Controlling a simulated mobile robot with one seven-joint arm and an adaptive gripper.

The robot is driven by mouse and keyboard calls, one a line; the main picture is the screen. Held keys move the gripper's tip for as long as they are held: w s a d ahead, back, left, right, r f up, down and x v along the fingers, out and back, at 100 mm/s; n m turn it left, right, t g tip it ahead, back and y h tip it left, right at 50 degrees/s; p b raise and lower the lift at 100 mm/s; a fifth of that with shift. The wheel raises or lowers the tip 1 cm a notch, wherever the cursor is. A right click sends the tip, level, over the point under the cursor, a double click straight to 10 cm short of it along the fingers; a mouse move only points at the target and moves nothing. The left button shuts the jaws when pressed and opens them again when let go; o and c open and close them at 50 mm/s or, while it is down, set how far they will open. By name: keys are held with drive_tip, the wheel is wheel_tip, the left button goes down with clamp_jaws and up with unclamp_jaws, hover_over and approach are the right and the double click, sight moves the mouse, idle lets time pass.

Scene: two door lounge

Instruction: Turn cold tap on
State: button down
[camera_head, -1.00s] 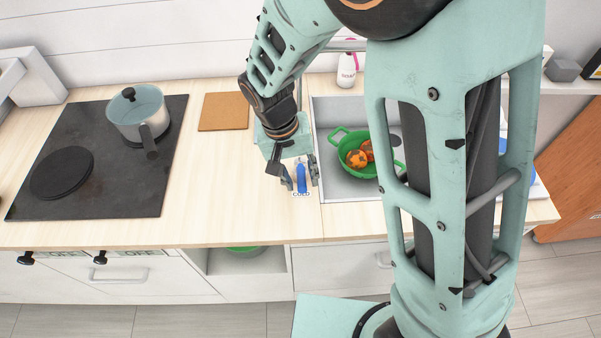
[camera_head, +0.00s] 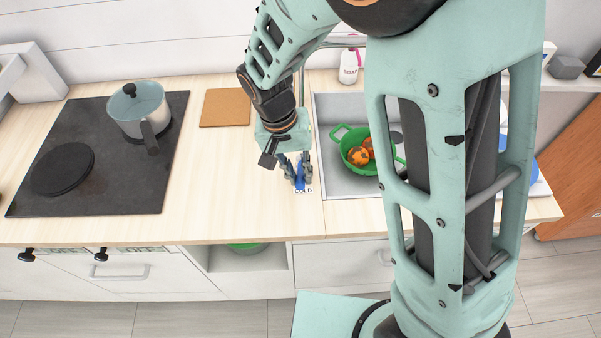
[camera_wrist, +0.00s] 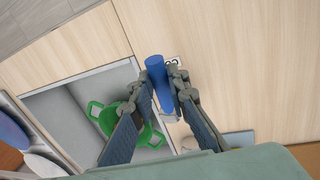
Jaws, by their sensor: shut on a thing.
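The cold tap handle (camera_head: 300,173) is a small blue lever on the counter beside the sink's left edge, with a "COLD" label (camera_head: 303,190) in front of it. In the wrist view the blue handle (camera_wrist: 158,75) stands between the two fingers. My gripper (camera_head: 295,170) is shut on the handle, seen at its tips in the head view. It also shows in the wrist view (camera_wrist: 160,108). The fingers partly hide the handle's lower part.
The sink (camera_head: 345,107) lies right of the gripper, holding a green colander (camera_head: 353,152) with orange and red items. A soap bottle (camera_head: 349,68) stands behind it. A cutting board (camera_head: 225,108) and a stove (camera_head: 95,190) with a pot (camera_head: 138,107) are to the left.

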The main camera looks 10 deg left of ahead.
drive_tip(key=a+m, duration=0.1)
drive_tip(key=m, duration=0.1)
drive_tip(key=shift+w+a+m+b, duration=0.1)
drive_tip(key=shift+a+m+b, duration=0.1)
drive_tip(key=shift+m+b, duration=0.15)
drive_tip(key=shift+w+a+m+g, duration=0.2)
drive_tip(key=shift+a+m+g, duration=0.4)
drive_tip(key=shift+m, duration=0.65)
drive_tip(key=m, duration=0.1)
drive_tip(key=w+a+m, duration=0.1)
drive_tip(key=m, duration=0.1)
drive_tip(key=shift+a+m, duration=0.25)
drive_tip(key=shift+m, duration=0.05)
drive_tip(key=shift+w+a+m+g+y, duration=0.2)
drive_tip(key=shift+w+a+m, duration=0.15)
drive_tip(key=shift+m, duration=0.45)
drive_tip(key=shift+w+a+m+g+y, duration=0.2)
drive_tip(key=shift+w+m, duration=0.1)
drive_tip(key=shift+m, duration=0.5)
drive_tip(key=c, duration=1.8)
unclamp_jaws()
drive_tip(key=shift+c, duration=0.2)
drive_tip(key=shift+r, duration=0.15)
wheel_tip(320, 180, up, 12)
drive_tip(key=w+a, duration=0.1)
drive_tip(key=shift+w+a+f, duration=0.15)
drive_tip(key=shift+w+f, duration=0.05)
drive_tip(key=shift+w, duration=0.2)
